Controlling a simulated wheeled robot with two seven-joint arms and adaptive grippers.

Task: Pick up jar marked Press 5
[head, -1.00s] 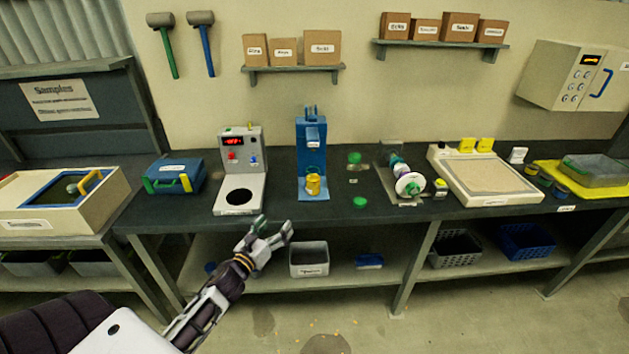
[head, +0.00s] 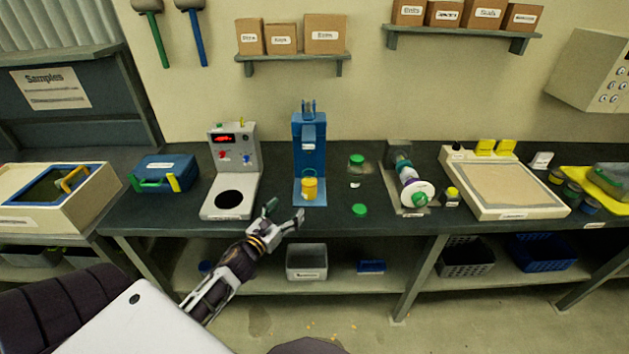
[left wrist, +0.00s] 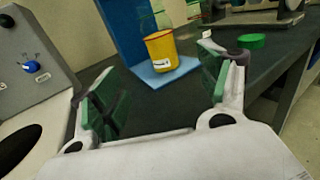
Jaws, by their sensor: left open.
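I cannot read "Press 5" on any jar in these views. A yellow cup-like container (head: 308,189) stands upright on the base of the blue press (head: 309,150); in the left wrist view this yellow container (left wrist: 162,50) shows a small white label too small to read. A clear jar with a green lid (head: 356,160) stands right of the press, with a small white label. My left gripper (head: 285,214) is open and empty at the bench's front edge, short of the yellow container, which appears between its fingers (left wrist: 160,88) in the left wrist view. My right gripper is not in view.
A grey device with a red display (head: 232,160) stands left of the press. A loose green lid (head: 360,210) lies to the right, before a machine with a white disc (head: 416,193). A blue case (head: 166,174) is farther left. Bins sit on the lower shelf.

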